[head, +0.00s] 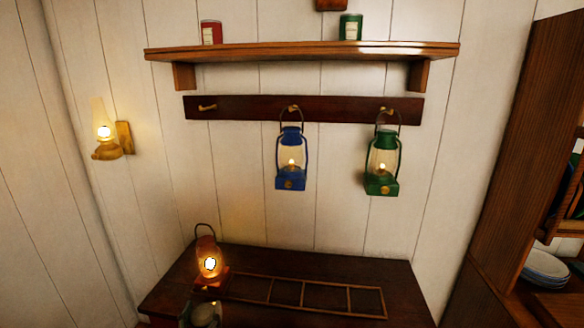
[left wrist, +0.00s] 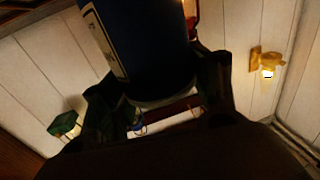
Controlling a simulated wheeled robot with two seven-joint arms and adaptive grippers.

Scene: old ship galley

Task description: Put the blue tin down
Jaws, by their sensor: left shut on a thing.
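The blue tin (left wrist: 140,45), with a pale label and a pale round end, is between the dark fingers of my left gripper (left wrist: 160,95) in the left wrist view. The gripper is shut on it; the tin's other end is cut off by the frame's top. In the head view, a pale round top at the bottom edge, in front of the red lantern (head: 208,262), appears to be the tin (head: 205,311). Most of the gripper is out of frame there. I cannot tell whether the tin touches the table (head: 330,268). My right gripper is not in view.
A low wooden divided frame (head: 305,281) lies on the table beside the lit red lantern. A blue lantern (head: 290,182) and a green lantern (head: 381,186) hang from pegs. The shelf (head: 290,52) holds a red tin (head: 211,33) and a green tin (head: 350,27).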

